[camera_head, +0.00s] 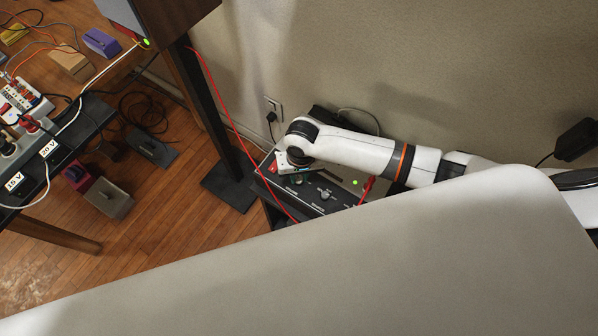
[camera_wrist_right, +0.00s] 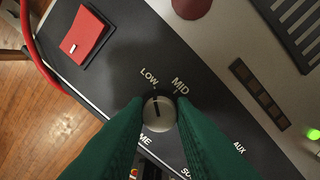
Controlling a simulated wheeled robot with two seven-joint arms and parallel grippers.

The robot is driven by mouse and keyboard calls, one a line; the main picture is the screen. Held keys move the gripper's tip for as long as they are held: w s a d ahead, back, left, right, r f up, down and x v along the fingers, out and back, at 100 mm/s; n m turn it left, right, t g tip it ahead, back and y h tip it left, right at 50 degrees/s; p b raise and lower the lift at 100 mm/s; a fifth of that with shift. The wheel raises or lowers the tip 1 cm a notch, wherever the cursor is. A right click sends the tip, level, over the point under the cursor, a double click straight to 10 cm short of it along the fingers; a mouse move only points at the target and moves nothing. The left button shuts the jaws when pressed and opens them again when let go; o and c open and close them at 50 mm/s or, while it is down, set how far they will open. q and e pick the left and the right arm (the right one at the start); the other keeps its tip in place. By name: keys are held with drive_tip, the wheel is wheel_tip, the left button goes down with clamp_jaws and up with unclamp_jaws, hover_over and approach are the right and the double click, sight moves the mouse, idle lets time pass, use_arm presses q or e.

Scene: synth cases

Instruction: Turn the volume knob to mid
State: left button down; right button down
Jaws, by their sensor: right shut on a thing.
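The volume knob (camera_wrist_right: 158,112) is a round pale knob with a dark pointer line, on the dark front panel of an amplifier (camera_wrist_right: 222,112). LOW and MID are printed beside it in the right wrist view. The pointer line aims toward LOW, left of the MID mark. My right gripper (camera_wrist_right: 158,115) is shut on the knob, with one green finger on each side. In the head view the amplifier (camera_head: 340,199) stands by the wall, and my right gripper (camera_head: 297,178) reaches down onto its left part. The knob is hard to make out there. My left gripper is not in view.
A red rocker switch (camera_wrist_right: 86,37) sits on the panel near the knob. A red cable (camera_head: 229,123) runs down to the amplifier. A dark stand post (camera_head: 210,95) is left of it. A bench with wired devices (camera_head: 25,100) is at the far left.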

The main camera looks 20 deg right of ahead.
drive_tip(key=m+p, duration=0.2)
drive_tip(key=p, duration=0.1)
drive_tip(key=m+p, duration=0.4)
drive_tip(key=p, duration=0.1)
drive_tip(key=shift+s+r+m+p, duration=0.1)
drive_tip(key=shift+r+m+p, duration=0.15)
drive_tip(key=shift+m+p, duration=0.1)
drive_tip(key=shift+f+m+p, duration=0.1)
drive_tip(key=shift+m+p, duration=0.85)
drive_tip(key=shift+m, duration=0.2)
drive_tip(key=shift+f+m+p, duration=0.15)
drive_tip(key=shift+m+p, duration=0.5)
drive_tip(key=shift+m, duration=0.45)
drive_tip(key=c, duration=1.2)
unclamp_jaws()
drive_tip(key=shift+c, duration=0.2)
